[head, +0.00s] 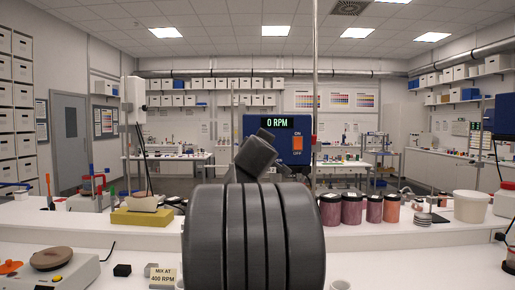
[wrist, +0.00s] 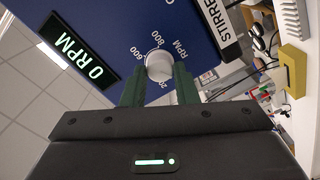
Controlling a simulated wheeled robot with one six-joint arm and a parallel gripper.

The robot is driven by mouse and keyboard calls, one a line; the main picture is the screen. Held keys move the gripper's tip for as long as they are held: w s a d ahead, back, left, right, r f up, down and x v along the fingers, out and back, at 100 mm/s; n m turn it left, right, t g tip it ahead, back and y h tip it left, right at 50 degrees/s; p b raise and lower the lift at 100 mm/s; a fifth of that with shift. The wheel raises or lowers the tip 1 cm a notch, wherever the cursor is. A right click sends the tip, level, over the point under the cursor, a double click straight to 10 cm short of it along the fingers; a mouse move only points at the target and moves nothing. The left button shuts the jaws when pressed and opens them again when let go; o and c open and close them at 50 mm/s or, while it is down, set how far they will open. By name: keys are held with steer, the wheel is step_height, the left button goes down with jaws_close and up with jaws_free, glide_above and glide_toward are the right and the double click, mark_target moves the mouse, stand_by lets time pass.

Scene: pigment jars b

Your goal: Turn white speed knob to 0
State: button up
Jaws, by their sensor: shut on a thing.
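The blue stirrer box (head: 309,128) stands beyond my arm in the head view, and its face fills the upper wrist view. Its display (head: 277,122) reads 0 RPM, and it also reads 0 RPM in the wrist view (wrist: 75,47). The white speed knob (wrist: 158,62) sits on the blue face with a scale marked in RPM around it. My gripper (wrist: 159,76) is shut on the knob, one green finger on each side. The fingers hide part of the scale. My arm hides the knob in the head view.
An orange ON/OFF switch (head: 297,142) is on the box face. Dark-red jars (head: 351,208) and a white bucket (head: 469,206) stand on the bench to the right. A card reading "MIX AT 400 RPM" (head: 162,277) stands at front left. A vertical rod (head: 315,80) rises by the box.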

steer(key=shift+n, duration=0.5)
steer(key=o, duration=1)
steer(key=shift+s, duration=0.1)
steer(key=s+b, duration=0.1)
steer(key=s, duration=1.2)
steer(key=shift+s+b, duration=0.35)
steer(key=shift+b, duration=0.05)
steer(key=shift+w, duration=0.1)
steer(key=w+p, duration=0.1)
steer(key=w, duration=1.2)
steer(key=shift+w+p, duration=0.35)
steer(key=shift+p, duration=0.05)
